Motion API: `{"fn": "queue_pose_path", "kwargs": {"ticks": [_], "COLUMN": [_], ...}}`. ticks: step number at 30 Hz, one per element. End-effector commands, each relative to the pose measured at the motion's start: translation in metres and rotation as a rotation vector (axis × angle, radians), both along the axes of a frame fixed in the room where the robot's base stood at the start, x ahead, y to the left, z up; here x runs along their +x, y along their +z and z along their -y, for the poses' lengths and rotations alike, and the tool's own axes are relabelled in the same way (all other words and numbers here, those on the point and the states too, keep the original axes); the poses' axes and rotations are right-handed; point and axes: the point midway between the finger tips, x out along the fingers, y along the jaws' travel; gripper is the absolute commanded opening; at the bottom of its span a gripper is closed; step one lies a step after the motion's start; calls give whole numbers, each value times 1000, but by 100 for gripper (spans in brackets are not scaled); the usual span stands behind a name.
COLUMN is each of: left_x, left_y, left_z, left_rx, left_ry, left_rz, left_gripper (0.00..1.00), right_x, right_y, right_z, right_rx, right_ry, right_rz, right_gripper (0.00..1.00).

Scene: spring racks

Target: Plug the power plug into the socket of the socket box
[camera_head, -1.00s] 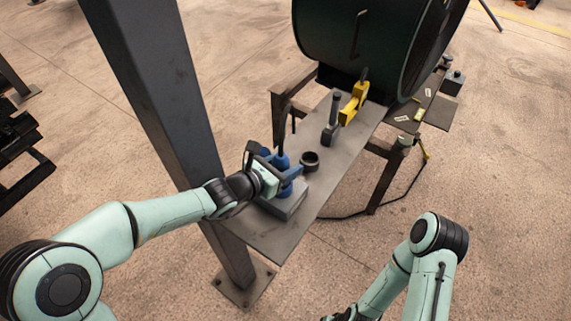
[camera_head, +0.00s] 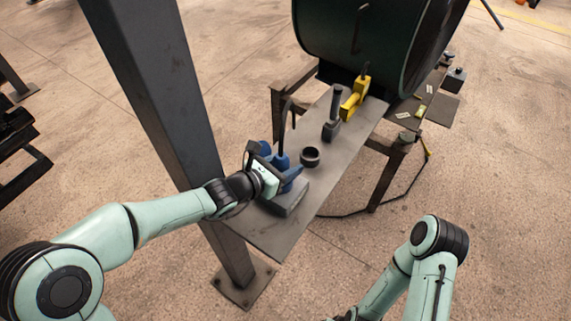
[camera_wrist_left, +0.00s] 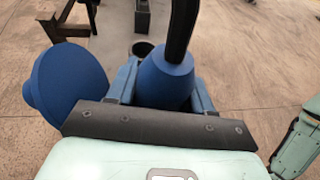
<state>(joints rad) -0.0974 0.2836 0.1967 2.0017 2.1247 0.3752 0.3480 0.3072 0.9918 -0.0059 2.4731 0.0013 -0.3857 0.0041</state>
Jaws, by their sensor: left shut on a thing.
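My left gripper (camera_head: 279,180) is shut on the blue power plug (camera_head: 282,161), whose black cable rises from its top. In the left wrist view the tapered plug (camera_wrist_left: 165,82) sits upright between the blue fingers of the gripper (camera_wrist_left: 163,95). The grey socket box (camera_head: 291,199) stands on the near part of the table, just below the gripper. A round blue part (camera_wrist_left: 70,80) is left of the plug in the wrist view, perhaps the socket's lid. The gripper hides the socket opening and the plug's lower end, so I cannot tell whether they touch. My right gripper is out of view.
A dark ring (camera_head: 310,157), a black-handled tool (camera_head: 333,118) and a yellow tool (camera_head: 352,103) stand farther back on the metal table (camera_head: 276,233). A large dark drum (camera_head: 360,40) is behind them. A steel column (camera_head: 160,95) rises close left of the table.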

Motion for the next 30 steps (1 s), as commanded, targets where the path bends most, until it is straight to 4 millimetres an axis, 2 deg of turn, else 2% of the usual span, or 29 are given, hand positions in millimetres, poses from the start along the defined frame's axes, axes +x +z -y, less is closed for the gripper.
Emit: {"fn": "queue_pose_path", "kwargs": {"ticks": [7,8,9,10,24,30], "left_x": [1,1,1,1,2,-12], "left_y": [-6,-5,-5,-5,-6,3], "left_z": [-1,-1,-1,-1,-5,-22], "left_rx": [1,1,1,1,4,6], "left_ry": [2,2,2,2,10,15], "left_rz": [-1,-1,-1,-1,-2,0], "left_gripper": [16,61,74,81,81,81], "right_x": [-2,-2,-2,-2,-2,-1], "right_y": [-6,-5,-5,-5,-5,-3], "right_z": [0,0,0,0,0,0], "right_rx": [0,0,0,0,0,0], "right_ry": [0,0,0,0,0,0], "right_rz": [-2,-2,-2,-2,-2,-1], "right_gripper": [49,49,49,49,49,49]}}
